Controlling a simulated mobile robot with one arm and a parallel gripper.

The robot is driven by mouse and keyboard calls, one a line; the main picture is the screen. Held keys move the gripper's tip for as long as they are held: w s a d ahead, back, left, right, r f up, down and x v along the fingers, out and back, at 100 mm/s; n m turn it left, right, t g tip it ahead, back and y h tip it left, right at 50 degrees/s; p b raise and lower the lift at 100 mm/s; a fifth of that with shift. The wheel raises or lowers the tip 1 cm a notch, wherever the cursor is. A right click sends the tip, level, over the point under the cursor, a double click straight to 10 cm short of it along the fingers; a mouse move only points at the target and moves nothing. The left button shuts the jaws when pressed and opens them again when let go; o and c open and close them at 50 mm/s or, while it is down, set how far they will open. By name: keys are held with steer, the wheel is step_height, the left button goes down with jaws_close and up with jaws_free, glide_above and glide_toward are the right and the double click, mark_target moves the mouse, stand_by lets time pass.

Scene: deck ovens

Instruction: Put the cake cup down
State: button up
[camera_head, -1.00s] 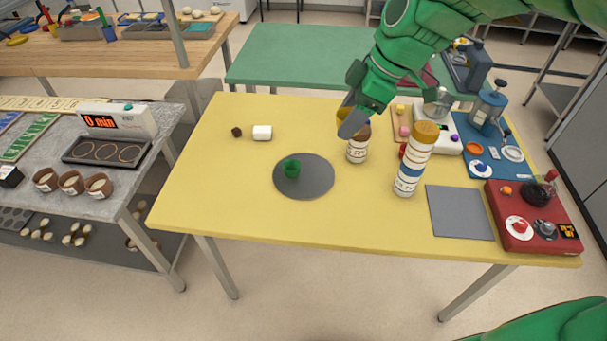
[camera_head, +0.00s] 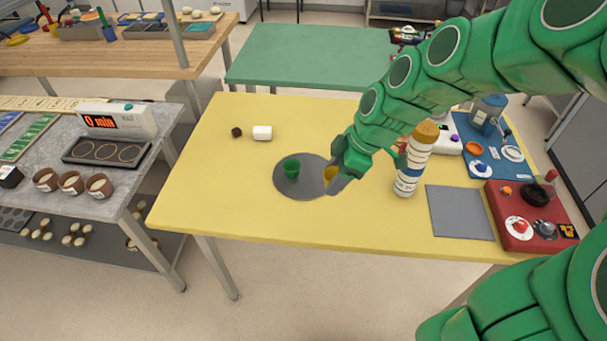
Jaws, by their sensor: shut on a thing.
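My gripper (camera_head: 337,176) is over the right edge of the round grey disc (camera_head: 306,190) on the yellow table. It is shut on a small yellow cup (camera_head: 329,173), which I take for the cake cup. Most of this cup is hidden by my fingers, and I cannot tell whether it touches the disc. A green cup (camera_head: 292,168) stands on the disc, left of my gripper and apart from it.
A tall bottle with an orange cap (camera_head: 411,160) stands right of my gripper. A grey square mat (camera_head: 459,212) and a red board (camera_head: 530,220) lie further right. The front left is clear.

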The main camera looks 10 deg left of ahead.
step_height(320, 180, down, 3)
steer(key=shift+r, duration=0.15)
steer(key=w+a+f, duration=0.3)
steer(key=w+f, duration=0.1)
steer(key=w, duration=0.5)
glide_above(313, 183)
steer(key=d, duration=0.2)
steer(key=f, duration=0.5)
steer(key=shift+s+a+f, duration=0.1)
steer(key=shift+s+a, duration=0.05)
steer(key=shift+s, duration=0.2)
steer(key=shift+w+f, duration=0.25)
steer(key=shift+f, duration=0.1)
steer(key=shift+w+a+f, duration=0.1)
steer(key=shift+f, duration=1.45)
steer(key=shift+f, duration=0.15)
steer(key=o, duration=1)
steer(key=shift+o, duration=0.2)
